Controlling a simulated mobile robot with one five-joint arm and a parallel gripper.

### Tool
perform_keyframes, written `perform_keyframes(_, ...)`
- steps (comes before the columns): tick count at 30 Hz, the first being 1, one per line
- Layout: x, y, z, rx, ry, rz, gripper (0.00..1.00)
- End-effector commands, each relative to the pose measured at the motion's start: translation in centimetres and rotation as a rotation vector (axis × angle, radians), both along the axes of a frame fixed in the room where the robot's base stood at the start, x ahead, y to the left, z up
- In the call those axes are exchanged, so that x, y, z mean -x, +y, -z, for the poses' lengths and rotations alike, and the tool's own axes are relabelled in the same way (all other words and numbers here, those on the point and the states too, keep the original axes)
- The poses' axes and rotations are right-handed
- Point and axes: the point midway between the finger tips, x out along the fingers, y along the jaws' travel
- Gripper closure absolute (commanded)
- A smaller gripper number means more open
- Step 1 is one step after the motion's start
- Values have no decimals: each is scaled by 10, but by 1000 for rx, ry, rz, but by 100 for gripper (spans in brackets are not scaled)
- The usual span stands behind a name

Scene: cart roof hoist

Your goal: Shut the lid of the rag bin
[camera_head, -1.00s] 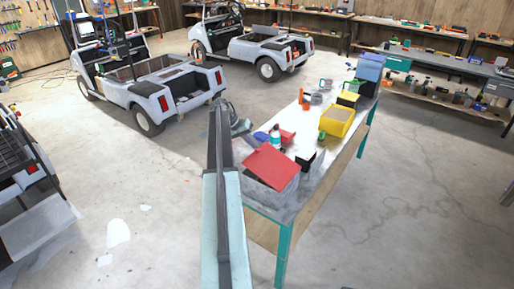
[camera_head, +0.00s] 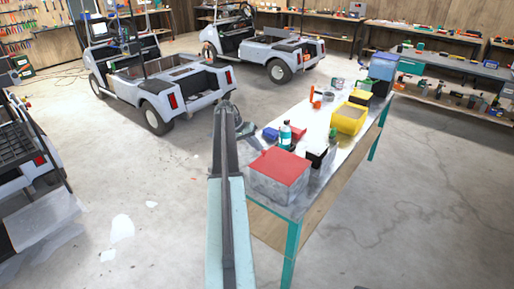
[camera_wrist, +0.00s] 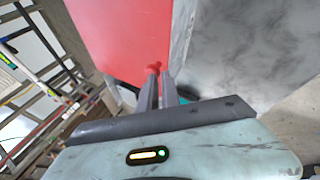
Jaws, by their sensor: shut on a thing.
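The rag bin (camera_head: 275,188) is a grey box with a red lid (camera_head: 281,166), standing on the near end of the workbench. The lid lies level across the top of the box, with no clear gap in the head view. In the wrist view the red lid (camera_wrist: 120,30) fills the upper middle, beside the bin's grey wall (camera_wrist: 245,50). My gripper (camera_wrist: 158,76) is shut on a small red knob (camera_wrist: 155,67) at the lid's edge. In the head view my arm reaches up left of the bin, and my fingertips are hard to make out.
On the workbench (camera_head: 335,165) behind the bin are a bottle (camera_head: 285,135), a dark box (camera_head: 316,157), a yellow bin (camera_head: 349,117) and a blue container (camera_head: 383,66). Golf carts (camera_head: 175,90) stand behind left. The floor right of the bench is clear.

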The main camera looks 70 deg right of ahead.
Motion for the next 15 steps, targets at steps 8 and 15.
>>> perform_keyframes(8, 5, 3, -1, -10, -4, 12, 100)
perform_keyframes(15, -2, 5, -49, -1, -2, 2, 100)
